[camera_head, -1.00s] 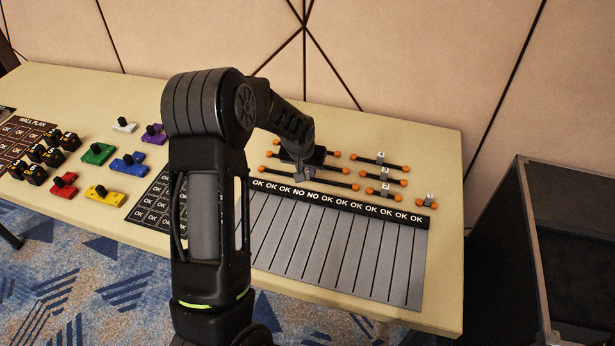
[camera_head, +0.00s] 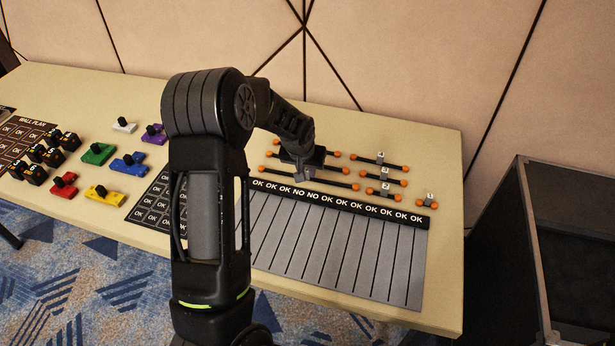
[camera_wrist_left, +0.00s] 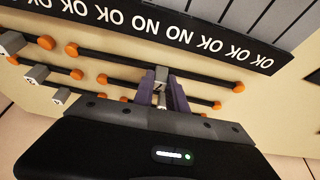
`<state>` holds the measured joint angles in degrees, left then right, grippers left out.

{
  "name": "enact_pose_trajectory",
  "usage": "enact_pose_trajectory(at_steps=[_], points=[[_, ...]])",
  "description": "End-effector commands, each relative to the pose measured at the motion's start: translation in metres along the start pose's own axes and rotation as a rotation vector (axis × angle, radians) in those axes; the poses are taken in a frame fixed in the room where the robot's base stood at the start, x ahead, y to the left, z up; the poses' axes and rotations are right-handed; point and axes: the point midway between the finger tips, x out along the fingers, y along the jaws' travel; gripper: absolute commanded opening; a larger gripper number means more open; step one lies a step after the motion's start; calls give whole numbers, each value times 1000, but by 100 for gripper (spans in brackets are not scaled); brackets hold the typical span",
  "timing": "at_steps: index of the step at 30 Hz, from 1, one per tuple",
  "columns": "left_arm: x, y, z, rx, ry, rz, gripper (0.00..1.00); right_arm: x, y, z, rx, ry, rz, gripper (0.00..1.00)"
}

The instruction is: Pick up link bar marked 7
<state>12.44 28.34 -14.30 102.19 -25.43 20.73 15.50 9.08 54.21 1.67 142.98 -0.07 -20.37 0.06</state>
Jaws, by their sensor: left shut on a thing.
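The link bar marked 7 is a long dark rod with orange ends (camera_head: 335,183) in the front left of the group of bars. In the left wrist view its grey middle block (camera_wrist_left: 160,86) carries a mark that looks like a 7. My left gripper (camera_head: 304,174) reaches down over the bar's middle. In the left wrist view the gripper's two fingers (camera_wrist_left: 163,94) are shut on the block, one on each side. The bar still appears to lie at table level. My right gripper is not in view.
Other link bars (camera_head: 380,160) lie close behind and to the right. A grey striped board (camera_head: 340,245) with a black OK/NO strip lies just in front. Coloured pieces (camera_head: 98,153) stand at left. A dark open case (camera_head: 540,250) stands right of the table (camera_head: 445,290).

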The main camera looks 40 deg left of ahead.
Motion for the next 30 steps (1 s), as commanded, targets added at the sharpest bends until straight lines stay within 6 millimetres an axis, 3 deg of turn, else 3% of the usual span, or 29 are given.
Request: enact_pose_trajectory(at_steps=[14,30], points=[[-7,0,-4,0,3,0,0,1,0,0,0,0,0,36],[-88,0,-37,2,0,-1,0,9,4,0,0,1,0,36]])
